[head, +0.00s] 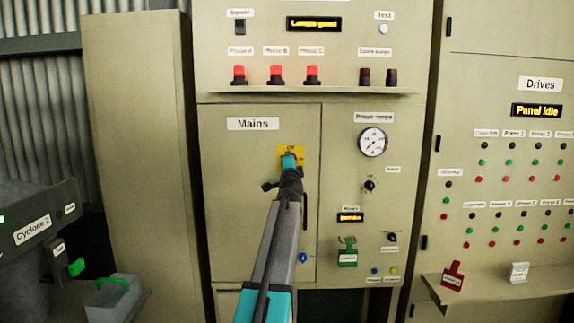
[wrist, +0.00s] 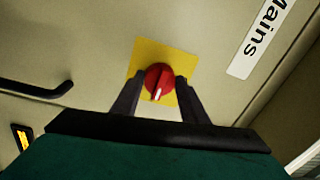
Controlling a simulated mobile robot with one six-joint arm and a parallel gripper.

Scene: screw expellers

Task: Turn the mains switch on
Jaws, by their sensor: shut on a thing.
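The mains switch is a red rotary knob (wrist: 158,74) with a white pointer line, on a square yellow plate (wrist: 149,52). In the wrist view the pointer line points toward the bottom of the picture. My gripper (wrist: 158,84) has one dark finger on each side of the knob and is shut on it. In the head view my gripper (head: 289,172) reaches up to the yellow plate (head: 281,151) on the Mains cabinet door and hides the knob. The Mains label (head: 253,124) is up and left of the plate.
A black door handle (wrist: 38,90) is near the plate. A shelf (head: 310,91) with red lit lamps juts out above the door. A pressure gauge (head: 372,142) is to the right. The Drives panel (head: 505,62) stands at far right, the Cyclone 2 unit (head: 38,230) at lower left.

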